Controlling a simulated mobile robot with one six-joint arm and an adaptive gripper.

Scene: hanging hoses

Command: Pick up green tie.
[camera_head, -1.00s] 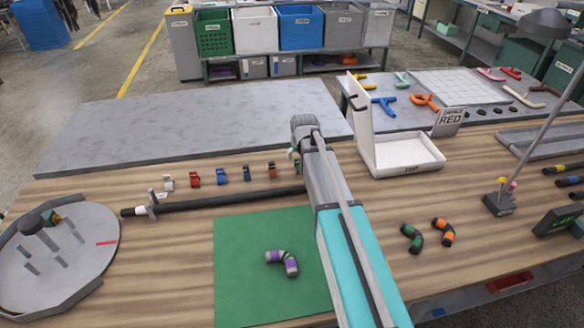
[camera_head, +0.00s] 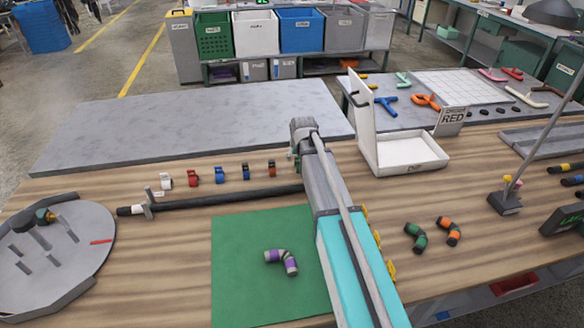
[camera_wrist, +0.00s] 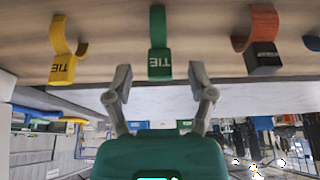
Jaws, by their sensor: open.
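The green tie (camera_wrist: 159,42) stands upright in the upper middle of the wrist view, a curved strap with a block marked TIE. My gripper (camera_wrist: 160,76) is open, with one finger on each side of the tie's line. The tie shows beyond the fingertips, and nothing is held. A yellow tie (camera_wrist: 62,55) is to its left and an orange one with a dark block (camera_wrist: 262,38) to its right. In the head view my arm reaches over the table to the row of ties, and the green tie is mostly hidden behind it.
White (camera_head: 165,181), red (camera_head: 193,178) and blue (camera_head: 220,175) ties stand left of my arm. A long black hose (camera_head: 220,199) lies in front of them. A green mat (camera_head: 235,285) bears a purple elbow piece (camera_head: 283,260). A white tray (camera_head: 405,155) stands right of my arm.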

